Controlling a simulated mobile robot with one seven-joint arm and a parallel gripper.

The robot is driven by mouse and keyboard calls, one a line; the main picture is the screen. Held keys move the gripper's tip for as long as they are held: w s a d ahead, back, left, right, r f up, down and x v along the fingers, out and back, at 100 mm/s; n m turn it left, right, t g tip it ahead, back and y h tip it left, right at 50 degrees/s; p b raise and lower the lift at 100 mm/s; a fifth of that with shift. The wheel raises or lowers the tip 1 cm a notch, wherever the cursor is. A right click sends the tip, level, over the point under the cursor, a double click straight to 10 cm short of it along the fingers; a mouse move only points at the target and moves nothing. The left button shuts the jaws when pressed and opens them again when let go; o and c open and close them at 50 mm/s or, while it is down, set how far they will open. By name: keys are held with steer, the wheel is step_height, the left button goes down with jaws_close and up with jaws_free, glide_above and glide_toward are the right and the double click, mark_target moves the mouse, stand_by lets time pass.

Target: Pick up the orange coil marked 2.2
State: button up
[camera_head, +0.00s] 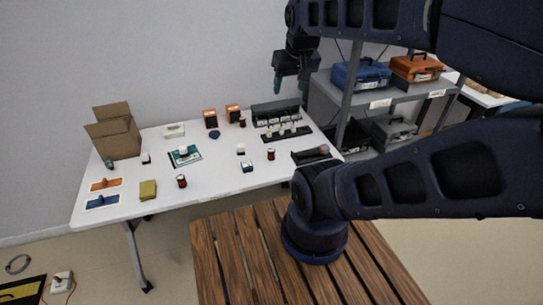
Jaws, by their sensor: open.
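Several small coil-like parts stand on the white table (120,208). One dark reddish-orange part (181,181) is near the front left, one (271,154) is right of the middle, and one (242,122) is at the back. They are too small for me to read any marking, so I cannot tell which is the 2.2 coil. Two orange boxes (210,119) (232,112) stand at the back. My gripper (290,84) is open, with its fingers pointing down, high above the table's back right. It is apart from all the parts.
A cardboard box (113,137) stands at the table's left. A dark rack with pale pieces (285,132) and a black tray (311,155) are at the right. A grey shelf (408,92) holds blue (359,75) and orange (414,68) cases. A slatted wooden surface (245,250) is in front.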

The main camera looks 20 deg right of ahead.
steer(key=shift+w, duration=0.1)
steer(key=n+g, duration=0.5)
steer(key=n, duration=1.3)
glide_above(271, 151)
steer(key=f, duration=3.3)
steer(key=shift+a, duration=0.25)
steer(key=shift+f, duration=0.55)
step_height(271, 151, down, 4)
steer(key=shift+f, duration=0.25)
steer(key=shift+d+f, duration=0.15)
steer(key=shift+f, duration=1.35)
steer(key=shift+d+f, duration=0.15)
steer(key=shift+f, duration=1.35)
